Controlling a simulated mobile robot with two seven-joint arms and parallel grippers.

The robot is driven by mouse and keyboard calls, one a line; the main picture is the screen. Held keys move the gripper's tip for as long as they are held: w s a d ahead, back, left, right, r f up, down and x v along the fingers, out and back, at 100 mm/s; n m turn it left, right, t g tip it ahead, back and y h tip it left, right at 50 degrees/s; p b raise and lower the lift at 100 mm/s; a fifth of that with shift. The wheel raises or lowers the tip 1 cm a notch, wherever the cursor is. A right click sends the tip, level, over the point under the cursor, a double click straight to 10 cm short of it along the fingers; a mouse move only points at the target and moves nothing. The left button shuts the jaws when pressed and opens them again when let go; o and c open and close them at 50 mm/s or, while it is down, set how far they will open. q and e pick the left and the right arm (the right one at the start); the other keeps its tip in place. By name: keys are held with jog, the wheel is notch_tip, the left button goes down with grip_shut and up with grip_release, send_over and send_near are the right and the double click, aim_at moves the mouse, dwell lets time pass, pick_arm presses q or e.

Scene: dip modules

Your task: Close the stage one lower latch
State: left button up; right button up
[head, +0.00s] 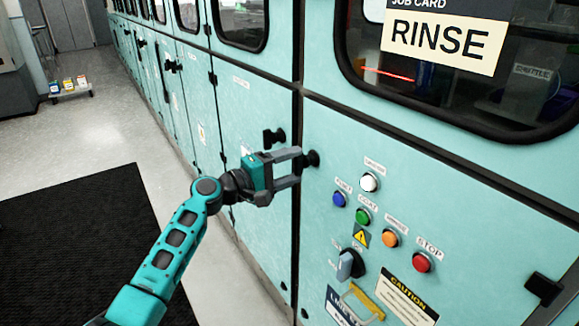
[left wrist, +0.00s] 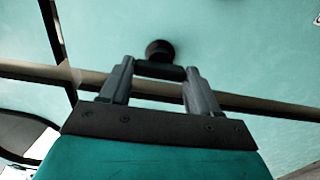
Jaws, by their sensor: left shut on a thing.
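A black latch handle (head: 311,158) sits on the teal machine front, just right of a dark vertical panel seam. My left gripper (head: 298,166) reaches it from the left, with its fingertips at the handle. In the left wrist view, a dark bar (left wrist: 160,71) lies between the fingertips (left wrist: 160,75), in front of a round black knob (left wrist: 159,49). The gripper is shut on this latch handle. The fingers partly hide it in the head view, so its exact turn is hard to tell. My right gripper is not in view.
Another black latch (head: 273,136) is just left of the seam. Push buttons (head: 390,238), a rotary switch (head: 350,264) and a yellow handle (head: 362,303) are at lower right. A window with a RINSE card (head: 437,38) is above. A black mat (head: 80,240) lies on open floor.

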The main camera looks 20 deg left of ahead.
pick_arm(q)
jog(key=o, duration=1.1)
jog(key=shift+c, duration=0.2)
jog(key=v, duration=1.3)
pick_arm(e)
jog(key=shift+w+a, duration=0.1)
